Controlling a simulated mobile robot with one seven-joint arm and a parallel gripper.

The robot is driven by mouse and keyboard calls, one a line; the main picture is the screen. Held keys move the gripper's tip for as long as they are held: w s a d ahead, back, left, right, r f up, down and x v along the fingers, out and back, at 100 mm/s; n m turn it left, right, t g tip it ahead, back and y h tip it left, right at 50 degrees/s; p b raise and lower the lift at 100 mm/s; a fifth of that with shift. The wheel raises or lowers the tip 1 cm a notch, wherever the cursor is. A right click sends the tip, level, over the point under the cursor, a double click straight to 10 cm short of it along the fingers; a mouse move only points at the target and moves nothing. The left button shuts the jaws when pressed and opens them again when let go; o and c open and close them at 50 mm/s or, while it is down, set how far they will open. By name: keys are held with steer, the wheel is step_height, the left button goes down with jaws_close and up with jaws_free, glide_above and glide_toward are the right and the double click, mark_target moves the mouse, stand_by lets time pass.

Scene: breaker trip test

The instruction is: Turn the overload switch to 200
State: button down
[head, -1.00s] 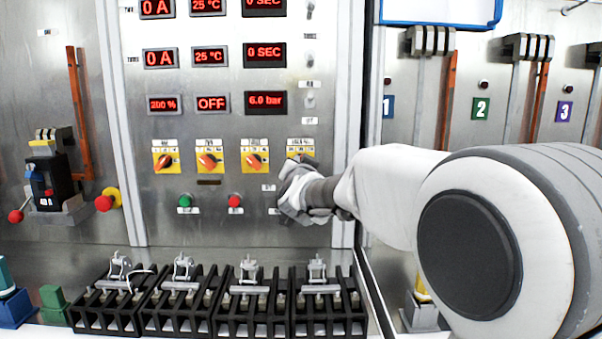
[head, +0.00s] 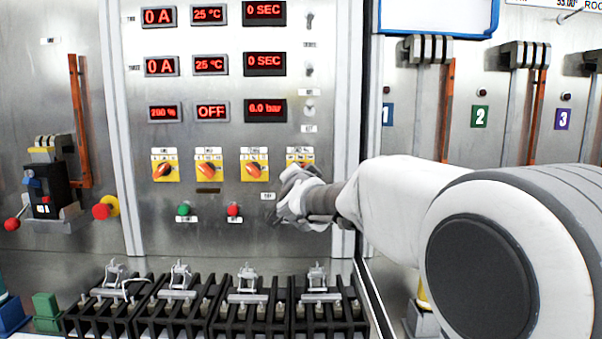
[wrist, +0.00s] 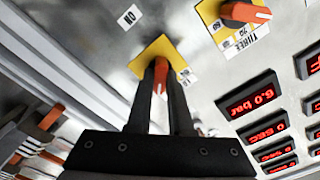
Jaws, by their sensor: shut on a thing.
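My gripper (head: 292,190) is at the rightmost of the rotary switches on the steel panel. In the wrist view its two dark fingers (wrist: 161,88) are shut on that switch's orange-red knob (wrist: 160,72), whose tip shows between them. The yellow plate (wrist: 150,55) behind the knob is partly covered, and this plate (head: 300,155) also shows above the gripper in the head view. The switch's name and its pointer setting are too small or hidden to read. A display (head: 165,112) reads 200 %.
Three like switches (head: 254,167) stand in a row to the left; the neighbour (wrist: 242,12) also shows in the wrist view. Below are green (head: 184,210) and red (head: 234,210) buttons. Black breaker units (head: 248,310) line the bottom. A vertical panel frame (head: 344,100) stands close on the right.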

steer(key=c, duration=0.8)
jaws_free()
steer(key=shift+s, duration=0.1)
steer(key=s+p, duration=0.1)
steer(key=s, duration=1.6)
steer(key=shift+s+p, duration=0.1)
steer(key=shift+p, duration=0.3)
